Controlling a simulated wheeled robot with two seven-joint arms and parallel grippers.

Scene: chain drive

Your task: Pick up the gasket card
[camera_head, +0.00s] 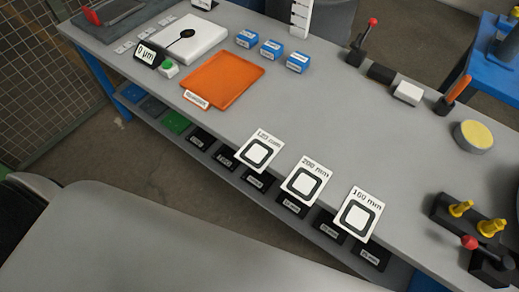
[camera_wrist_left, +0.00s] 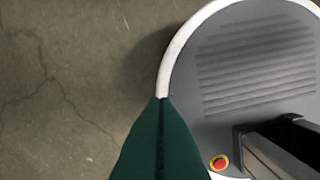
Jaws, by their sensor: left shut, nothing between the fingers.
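Three white gasket cards, each with a black rounded-square ring, lie in a row at the bench's front edge in the head view. They are labelled 125 mm (camera_head: 257,151), 200 mm (camera_head: 307,181) and 160 mm (camera_head: 358,214), and appear to overhang the edge. My left gripper (camera_wrist_left: 162,99) shows in the left wrist view as dark green fingers, shut and empty, above the floor and beside my round base. It is away from the cards and out of the head view. My right gripper is in neither view.
The grey bench (camera_head: 330,115) has clear room behind the cards. An orange tray (camera_head: 222,80), blue boxes (camera_head: 271,50) and a white plate (camera_head: 183,37) stand farther left. A yellow-topped disc (camera_head: 473,136) and a black fixture with yellow knobs (camera_head: 468,219) stand right. Labelled bins line the lower shelf.

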